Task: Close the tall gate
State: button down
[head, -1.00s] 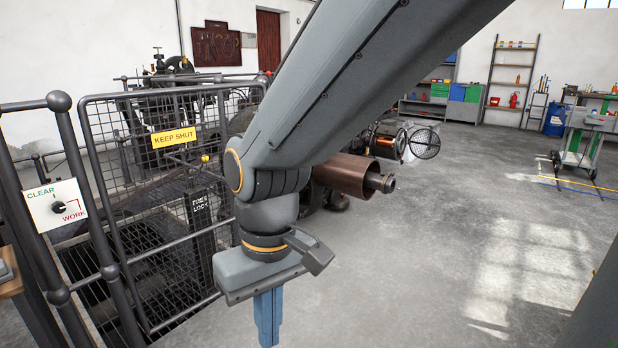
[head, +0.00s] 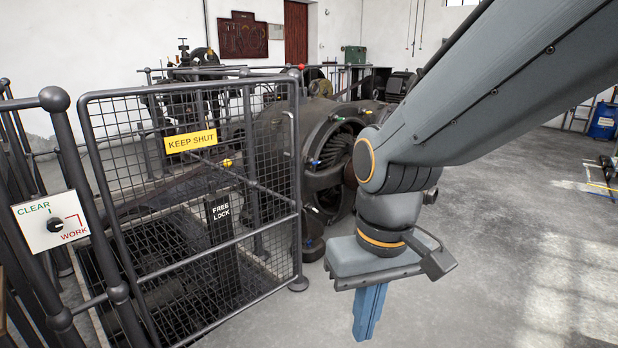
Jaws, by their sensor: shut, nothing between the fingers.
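The tall gate (head: 165,262) is a grey tube frame with wire mesh, on the left of the head view. It bears a yellow KEEP SHUT sign (head: 190,141). Its far right edge stands close beside a dark post (head: 298,180) with a round foot; I cannot tell whether they touch or are latched. A black FREE LOCK plate (head: 221,228) and a small yellow knob (head: 227,162) show at the mesh. My gripper (head: 367,325) points down, its blue fingers together and empty, right of the gate and apart from it.
A CLEAR/WORK switch plate (head: 51,222) is on the railing at the left. A large dynamo (head: 330,150) stands behind the gate, partly hidden by my arm. A dark grated pit (head: 180,270) shows through the mesh. The concrete floor (head: 490,270) at the right is open.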

aim_at(188, 141)
jog(key=u, duration=0.15)
jog(key=i, duration=0.65)
jog(key=u, duration=0.8)
jog(key=i, duration=0.35)
jog(key=u, duration=0.35)
